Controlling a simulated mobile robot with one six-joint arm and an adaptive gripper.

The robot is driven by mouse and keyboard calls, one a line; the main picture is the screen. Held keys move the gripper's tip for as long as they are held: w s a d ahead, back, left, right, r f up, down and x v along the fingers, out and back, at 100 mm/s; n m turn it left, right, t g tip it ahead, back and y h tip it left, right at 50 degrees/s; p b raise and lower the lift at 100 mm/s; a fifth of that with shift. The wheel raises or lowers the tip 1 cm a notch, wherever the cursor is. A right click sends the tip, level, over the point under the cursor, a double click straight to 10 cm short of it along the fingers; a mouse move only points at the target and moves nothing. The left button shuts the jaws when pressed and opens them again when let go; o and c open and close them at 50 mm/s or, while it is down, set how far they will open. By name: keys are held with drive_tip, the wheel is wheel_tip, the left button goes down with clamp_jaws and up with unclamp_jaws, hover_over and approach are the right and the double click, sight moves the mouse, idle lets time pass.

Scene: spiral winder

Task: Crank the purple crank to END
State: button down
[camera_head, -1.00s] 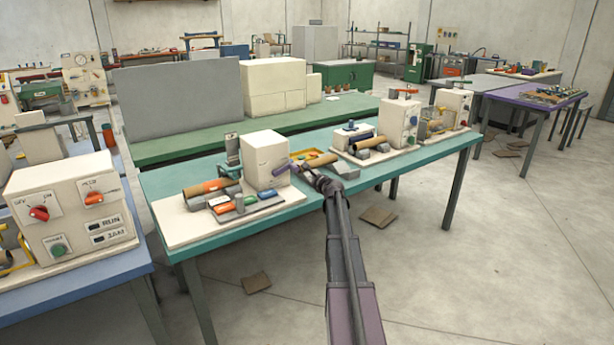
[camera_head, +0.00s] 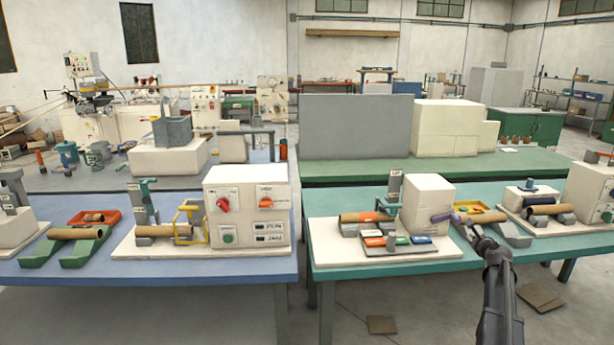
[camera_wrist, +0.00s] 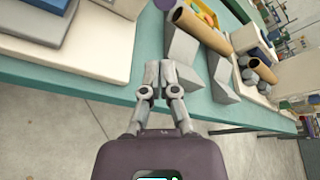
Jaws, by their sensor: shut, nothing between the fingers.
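The purple crank (camera_head: 443,217) sticks out from the right side of a white machine box (camera_head: 427,205) on the teal table. My gripper (camera_head: 468,226) is just to the right of the crank's handle in the head view. I cannot tell whether they touch. In the wrist view my gripper (camera_wrist: 160,75) has its fingers together, empty, over the table's front edge. No END mark is readable.
The crank's machine stands on a white base board (camera_head: 335,247) with cardboard tubes and coloured blocks. To its right lie a yellow tray (camera_head: 480,208) and another tube on grey wedges (camera_wrist: 180,48). A blue table (camera_head: 150,269) with a switch box stands to the left.

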drive_tip(key=s+a+f+n+g+y, duration=0.25)
drive_tip(key=s+a+f+n, duration=0.35)
drive_tip(key=a, duration=0.7)
drive_tip(key=s+a+f+n+g+y, duration=0.1)
drive_tip(key=s+a+n+g, duration=0.3)
drive_tip(key=a+n, duration=0.6)
drive_tip(key=s+a+f+n+g+y, duration=0.2)
drive_tip(key=s+a+f+n+g, duration=0.15)
drive_tip(key=a, duration=1.15)
drive_tip(key=s+a+f+n+g+h, duration=0.1)
drive_tip(key=s+a+n+g, duration=0.1)
drive_tip(key=s+a+n, duration=0.5)
drive_tip(key=s+a+f+n+g+h, duration=0.2)
drive_tip(key=s+a+n+g, duration=0.15)
drive_tip(key=s, duration=0.75)
wheel_tip(320, 180, up, 14)
drive_tip(key=d+p, duration=0.1)
drive_tip(key=p, duration=1.2)
drive_tip(key=shift+w+d+f+t+p, duration=0.15)
drive_tip(key=shift+f+t+p, duration=0.05)
drive_tip(key=shift+t+p, duration=0.2)
